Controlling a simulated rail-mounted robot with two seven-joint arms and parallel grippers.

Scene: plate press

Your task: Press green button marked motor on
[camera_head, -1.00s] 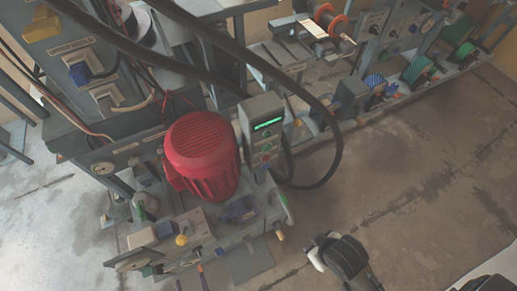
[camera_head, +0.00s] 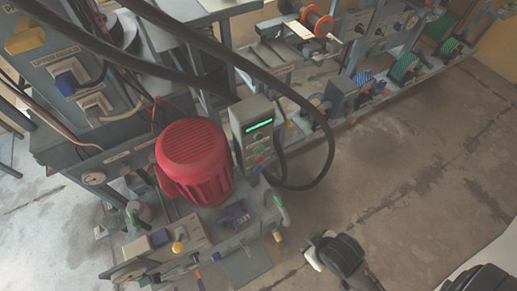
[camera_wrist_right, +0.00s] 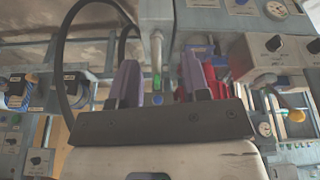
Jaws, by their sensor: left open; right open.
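The grey control box (camera_head: 250,113) stands behind and right of the red motor (camera_head: 193,155) and carries a lit green display (camera_head: 259,126). Below the display is a small green button (camera_head: 258,138) with red-toned controls under it; labels are too small to read.
A thick black cable (camera_head: 326,125) loops around the control box's right side. A bench with knobs and a yellow knob (camera_head: 178,247) lies in front of the motor. Spool stations (camera_head: 362,80) line the back right. Concrete floor (camera_head: 410,160) on the right is clear.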

